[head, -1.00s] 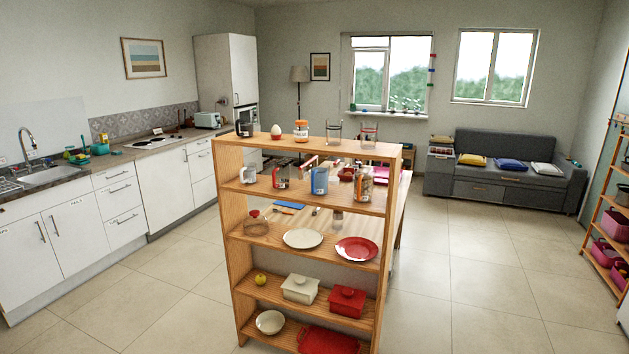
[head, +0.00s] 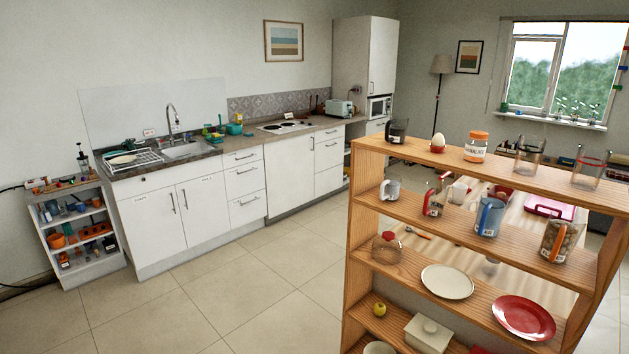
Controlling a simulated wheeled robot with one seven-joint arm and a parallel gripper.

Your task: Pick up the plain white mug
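A small whitish mug (head: 390,190) stands upright at the left end of the shelf's second board. I cannot tell at this size whether it is quite plain. Another white mug-like item (head: 458,193) shows further right, through the shelf opening, apparently behind the shelf; its lower part is partly hidden. My gripper is not in view.
The wood shelf (head: 470,240) also holds a red mug (head: 433,203), a blue mug (head: 488,216), a jar (head: 558,240), a cream plate (head: 447,281) and a red plate (head: 523,317). Tiled floor (head: 250,300) left of it is clear. A low white shelf (head: 78,235) stands far left.

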